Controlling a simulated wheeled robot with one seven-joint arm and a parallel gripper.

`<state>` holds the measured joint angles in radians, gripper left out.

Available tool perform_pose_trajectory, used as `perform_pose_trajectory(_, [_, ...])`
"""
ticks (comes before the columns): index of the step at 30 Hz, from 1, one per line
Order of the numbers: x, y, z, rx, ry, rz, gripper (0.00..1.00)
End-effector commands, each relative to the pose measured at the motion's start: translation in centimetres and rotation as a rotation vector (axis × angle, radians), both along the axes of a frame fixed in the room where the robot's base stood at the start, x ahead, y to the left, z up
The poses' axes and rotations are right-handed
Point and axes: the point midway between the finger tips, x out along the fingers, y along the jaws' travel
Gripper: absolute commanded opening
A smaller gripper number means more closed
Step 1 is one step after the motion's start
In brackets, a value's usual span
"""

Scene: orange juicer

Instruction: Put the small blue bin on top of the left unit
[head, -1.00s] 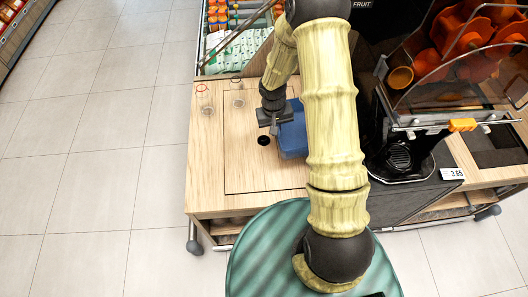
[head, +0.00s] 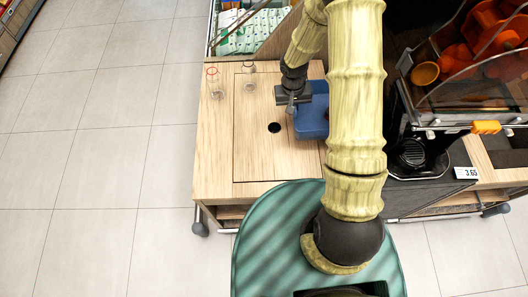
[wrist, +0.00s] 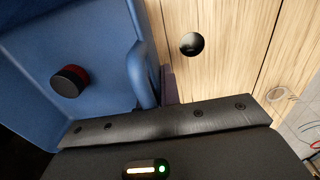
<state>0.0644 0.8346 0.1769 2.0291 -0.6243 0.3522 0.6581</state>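The small blue bin (head: 313,122) is at the right part of the light wooden top of the left unit (head: 250,160), partly hidden behind my arm. The wrist view shows the bin's blue inside (wrist: 60,45) with a small round black and red thing (wrist: 70,81) in it. My gripper (head: 293,104) is at the bin's left edge, and its fingers appear shut on the blue rim (wrist: 143,75). I cannot tell whether the bin touches the wooden top or hangs just above it.
Two clear glasses (head: 214,82) (head: 249,76) stand at the back left of the top. A round dark hole (head: 274,128) is left of the bin. The black juicer (head: 412,153) with oranges stands on the right. The front left of the top is clear.

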Motion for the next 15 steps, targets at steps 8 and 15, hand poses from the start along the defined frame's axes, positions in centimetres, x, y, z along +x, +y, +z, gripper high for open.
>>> perform_pose_trajectory(8, [-1.7,8.7,0.2,0.023,0.002,0.004,0.0])
perform_pose_trajectory(15, [-4.9,16.8,0.6,0.044,0.001,-0.009,0.0])
